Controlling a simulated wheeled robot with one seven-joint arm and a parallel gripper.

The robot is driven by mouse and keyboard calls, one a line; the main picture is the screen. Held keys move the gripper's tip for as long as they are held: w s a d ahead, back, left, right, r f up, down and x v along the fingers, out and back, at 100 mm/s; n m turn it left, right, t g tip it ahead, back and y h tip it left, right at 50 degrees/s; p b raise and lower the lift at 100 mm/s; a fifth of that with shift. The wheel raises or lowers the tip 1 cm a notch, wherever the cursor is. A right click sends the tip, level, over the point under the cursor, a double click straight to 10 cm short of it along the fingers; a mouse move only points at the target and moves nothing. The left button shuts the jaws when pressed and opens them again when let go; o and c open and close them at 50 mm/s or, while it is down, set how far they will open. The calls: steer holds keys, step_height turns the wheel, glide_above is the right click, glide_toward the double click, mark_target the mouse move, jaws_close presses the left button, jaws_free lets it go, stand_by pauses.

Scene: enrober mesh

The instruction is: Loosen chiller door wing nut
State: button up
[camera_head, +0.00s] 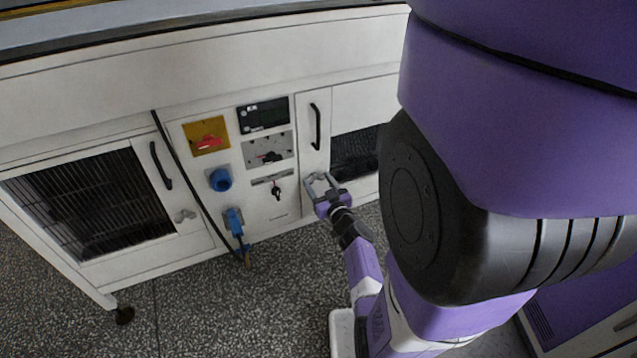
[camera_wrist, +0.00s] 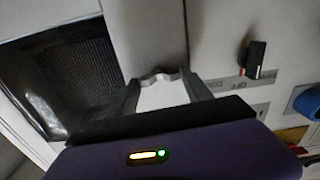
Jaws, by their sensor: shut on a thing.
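My gripper (camera_head: 320,180) is at the lower part of the right-hand chiller door (camera_head: 312,152), below its black handle (camera_head: 315,126). In the wrist view, the two fingers of my gripper (camera_wrist: 160,80) stand on either side of a grey metal wing nut (camera_wrist: 155,77) and are shut on it. The wing nut's wings span between the fingertips. In the head view this wing nut is small and mostly hidden by the fingers. How far it is turned cannot be told.
A second wing nut (camera_head: 185,215) sits on the left-hand door (camera_head: 160,215). Between the doors is a panel with a red switch (camera_head: 208,143), a blue socket (camera_head: 220,179), a blue plug (camera_head: 233,222) and a black key-like knob (camera_head: 277,191). A black cable (camera_head: 185,170) hangs there. Speckled floor lies in front.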

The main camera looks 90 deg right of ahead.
steer(key=n, duration=0.4)
steer(key=shift+w+a+n+b, duration=0.1)
steer(key=shift+w+n+b, duration=0.05)
steer(key=shift+n+b, duration=0.2)
steer(key=n+b, duration=0.1)
steer(key=n, duration=0.3)
steer(key=shift+w+f+n, duration=0.1)
steer(key=shift+f+n, duration=0.05)
steer(key=shift+n, duration=0.1)
steer(key=shift+f+n+b, duration=0.1)
steer(key=shift+n+b, duration=1.6)
steer(key=shift+n, duration=2.3)
steer(key=o, duration=1.4)
steer(key=shift+c, duration=0.2)
